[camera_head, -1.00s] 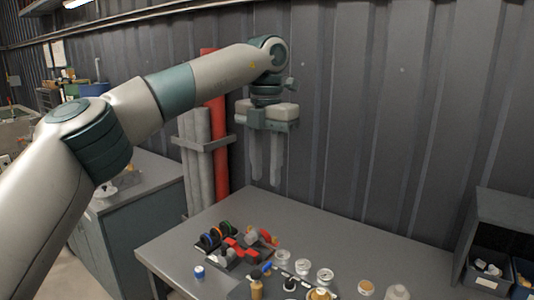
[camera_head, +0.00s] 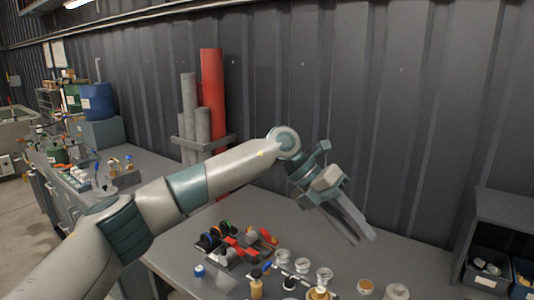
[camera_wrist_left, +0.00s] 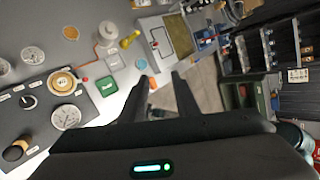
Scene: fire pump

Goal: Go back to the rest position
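My left arm comes in from the left over the grey workbench (camera_head: 360,205). Its gripper (camera_head: 362,240) hangs above the bench, tilted down and to the right, clear of the objects. In the left wrist view its two fingers (camera_wrist_left: 160,82) stand apart with nothing between them, so it is open and empty. My right gripper is in no view.
A tray of coloured parts (camera_head: 240,245), gauges (camera_head: 325,274) and small bottles stand on the bench. A red pipe (camera_head: 212,100) and grey pipes lean at the wall behind. A shelf with bins (camera_head: 487,270) is at right.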

